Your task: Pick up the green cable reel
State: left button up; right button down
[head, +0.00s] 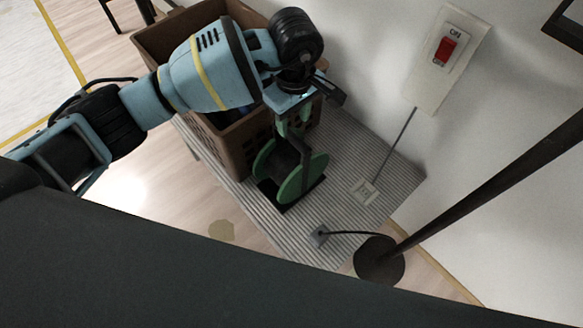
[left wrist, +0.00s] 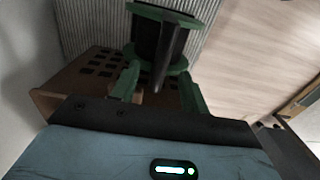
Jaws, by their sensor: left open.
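The green cable reel (head: 313,180) stands on a dark square patch on a grey ribbed surface. It has two green discs, a dark core and a dark handle frame on top. My left gripper (head: 293,127) is open right above the reel, its green fingers near the handle. In the left wrist view the reel (left wrist: 172,12) lies beyond the two open fingers (left wrist: 158,75), with the dark handle bar showing between them. I cannot tell whether the fingers touch the handle. My right gripper is not in view.
A brown slatted crate (head: 228,150) stands close on the left of the reel. A dark pole on a round base (head: 379,262) stands in front. A red wall switch (head: 446,50) is at upper right.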

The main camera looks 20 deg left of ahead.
aim_at(292, 133)
pick_arm(q)
jog(key=shift+f, duration=1.35)
jog(key=shift+s+a+f, duration=0.1)
jog(key=shift+a+f, duration=0.05)
jog(key=shift+f, duration=1.15)
jog(key=shift+a+f, duration=0.1)
jog(key=shift+f, duration=1.2)
jog(key=shift+c, duration=0.3)
grip_shut()
jog(key=shift+r, duration=0.15)
